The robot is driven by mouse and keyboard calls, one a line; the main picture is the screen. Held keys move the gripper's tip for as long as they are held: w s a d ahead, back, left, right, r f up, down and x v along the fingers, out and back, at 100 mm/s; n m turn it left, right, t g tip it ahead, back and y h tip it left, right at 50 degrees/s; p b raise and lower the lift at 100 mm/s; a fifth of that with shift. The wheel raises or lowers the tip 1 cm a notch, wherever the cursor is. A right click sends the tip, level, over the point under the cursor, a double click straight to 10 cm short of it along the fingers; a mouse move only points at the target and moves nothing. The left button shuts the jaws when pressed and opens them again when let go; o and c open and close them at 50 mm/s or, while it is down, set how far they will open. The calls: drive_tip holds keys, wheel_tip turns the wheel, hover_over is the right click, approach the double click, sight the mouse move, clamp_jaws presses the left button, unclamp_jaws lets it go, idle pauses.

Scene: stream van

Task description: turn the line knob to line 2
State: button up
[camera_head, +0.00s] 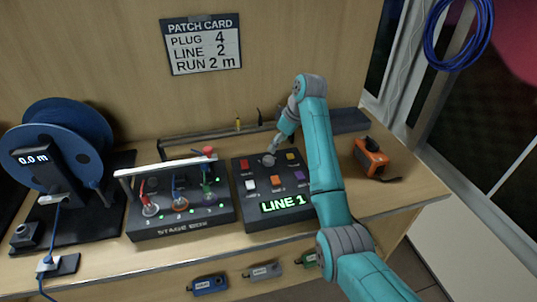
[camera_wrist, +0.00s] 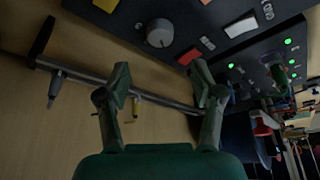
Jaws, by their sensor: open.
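The dark control panel (camera_head: 262,214) stands on the bench and its lit green display (camera_head: 284,203) reads LINE 1. The round grey line knob (camera_head: 268,160) is at the panel's back edge, among coloured buttons. In the wrist view the knob (camera_wrist: 160,33) shows at the top, beyond my fingertips. My gripper (camera_wrist: 163,85) is open, with nothing between its fingers. The knob lies ahead of the gap, apart from both fingers. In the head view my gripper (camera_head: 275,144) is small and just behind the knob.
The stage box (camera_head: 180,228) with plugs and a raised handle stands left of the panel. A blue cable reel (camera_head: 75,130) reading 0.0 m is at far left. An orange device (camera_head: 371,158) sits at right. A patch card (camera_head: 202,45) on the wall reads PLUG 4, LINE 2, RUN 2 m.

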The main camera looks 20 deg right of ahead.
sight(268, 159)
drive_tip(key=x, duration=0.9)
drive_tip(key=c, duration=1.1)
drive_tip(key=shift+m, duration=0.3)
drive_tip(key=m+h, duration=0.1)
drive_tip(key=m, duration=0.1)
drive_tip(key=m+t+h, duration=0.1)
drive_tip(key=m, duration=0.2)
drive_tip(key=shift+s+a+m, duration=0.1)
drive_tip(key=shift+a+m, duration=0.05)
drive_tip(key=shift+m, duration=0.15)
drive_tip(key=m+h, duration=0.2)
drive_tip(key=m, duration=0.3)
drive_tip(key=shift+a+f+m, duration=0.1)
drive_tip(key=shift+m, duration=0.3)
